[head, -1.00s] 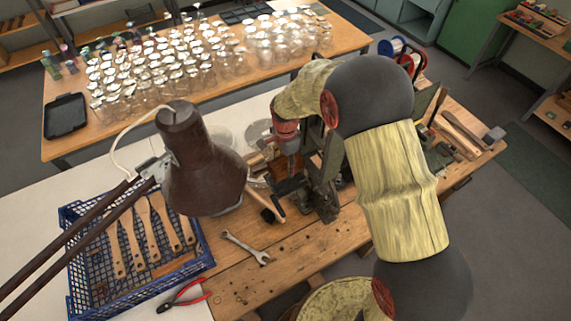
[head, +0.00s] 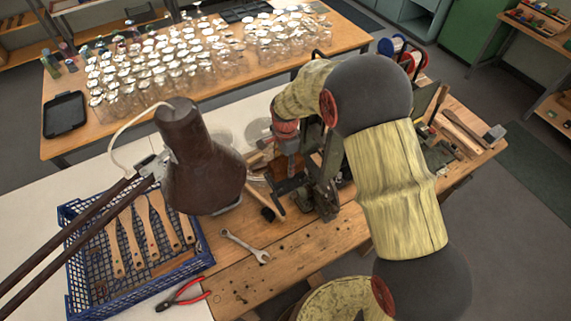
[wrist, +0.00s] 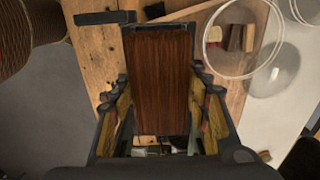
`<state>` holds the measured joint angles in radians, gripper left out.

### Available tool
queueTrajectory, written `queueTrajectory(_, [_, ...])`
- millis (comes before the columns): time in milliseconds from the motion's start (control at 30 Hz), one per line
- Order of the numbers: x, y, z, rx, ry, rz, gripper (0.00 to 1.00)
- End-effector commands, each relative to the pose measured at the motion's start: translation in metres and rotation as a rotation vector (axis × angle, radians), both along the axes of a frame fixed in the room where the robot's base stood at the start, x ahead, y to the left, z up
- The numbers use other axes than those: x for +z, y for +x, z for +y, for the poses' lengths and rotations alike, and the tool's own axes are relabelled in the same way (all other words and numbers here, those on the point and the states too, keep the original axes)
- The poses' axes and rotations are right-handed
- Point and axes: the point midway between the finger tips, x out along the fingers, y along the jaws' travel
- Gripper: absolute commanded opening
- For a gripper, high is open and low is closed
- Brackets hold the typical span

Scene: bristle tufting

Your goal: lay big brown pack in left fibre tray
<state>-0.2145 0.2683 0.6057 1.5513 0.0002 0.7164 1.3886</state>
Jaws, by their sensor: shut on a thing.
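The big brown pack (wrist: 160,75) is a dark brown, finely striped block between the two fingers of my gripper (wrist: 160,95) in the wrist view. The fingers close on its sides, and a dark edge runs along its far end. In the head view my gripper (head: 288,148) is over the wooden bench beside dark metal machinery, and part of the brown pack (head: 281,165) shows below it. A dark, flat tray-like part (head: 290,184) lies just under it. I cannot tell whether this is the left fibre tray, or whether the pack touches it.
A brown lamp (head: 195,160) stands close left of my gripper. A blue crate (head: 140,291) of wooden handles, a wrench (head: 245,246) and red pliers (head: 184,296) lie front left. A clear round dish (wrist: 240,35) is near the pack. The bench's front middle is mostly clear.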

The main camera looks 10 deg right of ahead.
Motion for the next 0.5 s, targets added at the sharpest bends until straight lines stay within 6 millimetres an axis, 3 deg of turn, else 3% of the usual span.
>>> queueTrajectory(67, [0.0005, 0.0003, 0.0000, 0.000, 0.000, -0.001, 0.21])
queueTrajectory(100, [0.0005, 0.0003, 0.0000, 0.000, 0.000, -0.001, 0.48])
queueTrajectory(500, [0.0003, 0.0001, 0.0000, 0.000, 0.000, 0.000, 0.68])
